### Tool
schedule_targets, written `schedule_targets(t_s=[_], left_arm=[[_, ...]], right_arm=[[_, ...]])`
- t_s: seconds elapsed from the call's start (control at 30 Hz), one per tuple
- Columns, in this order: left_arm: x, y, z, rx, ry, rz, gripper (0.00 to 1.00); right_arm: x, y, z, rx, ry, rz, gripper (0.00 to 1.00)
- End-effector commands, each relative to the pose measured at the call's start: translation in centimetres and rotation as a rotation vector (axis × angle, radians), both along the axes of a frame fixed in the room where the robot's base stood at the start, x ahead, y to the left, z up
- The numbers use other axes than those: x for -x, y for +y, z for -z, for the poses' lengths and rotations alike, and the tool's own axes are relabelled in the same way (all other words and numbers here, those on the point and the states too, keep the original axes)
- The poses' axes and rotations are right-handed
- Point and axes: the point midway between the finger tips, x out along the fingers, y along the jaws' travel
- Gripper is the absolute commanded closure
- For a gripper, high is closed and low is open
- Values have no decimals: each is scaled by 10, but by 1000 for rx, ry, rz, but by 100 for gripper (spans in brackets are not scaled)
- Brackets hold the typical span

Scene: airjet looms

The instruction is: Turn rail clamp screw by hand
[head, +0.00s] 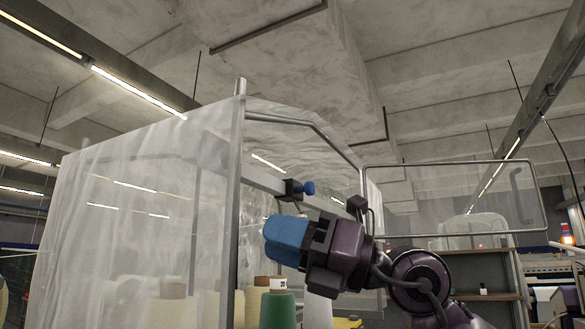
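The rail clamp is a small black block (291,190) on the grey metal rail (264,180), near the centre of the head view. Its screw has a blue knob (308,188) that points to the right. My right gripper (278,242), dark purple with blue fingers, is below and slightly left of the knob, apart from it in the picture. The fingers point left and overlap from this angle, so whether they are open or shut cannot be told. No held object shows. My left gripper is out of view.
A translucent sheet (130,215) on a metal post (235,200) fills the left side. Yarn cones, one green (278,310), stand below my gripper. A clear framed panel (450,195) and shelves (470,270) are at right. Open space lies above the clamp.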

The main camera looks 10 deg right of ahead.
Motion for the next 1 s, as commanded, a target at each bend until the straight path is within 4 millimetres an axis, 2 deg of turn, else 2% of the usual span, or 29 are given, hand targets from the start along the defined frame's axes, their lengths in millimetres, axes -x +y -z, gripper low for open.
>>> schedule_targets(t_s=[0.03, 0.2, 0.4, 0.67, 1.0], left_arm=[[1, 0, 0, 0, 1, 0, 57], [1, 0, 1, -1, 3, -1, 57], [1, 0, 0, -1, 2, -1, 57], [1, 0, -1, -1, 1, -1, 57], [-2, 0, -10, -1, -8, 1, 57]], right_arm=[[4, 3, -19, 51, -41, 51, 68], [11, 2, -66, 180, -118, 240, 68], [19, -6, -103, 234, -150, 395, 68], [18, -5, -113, 244, -151, 437, 68], [-1, 18, -118, 243, -151, 435, 68]])
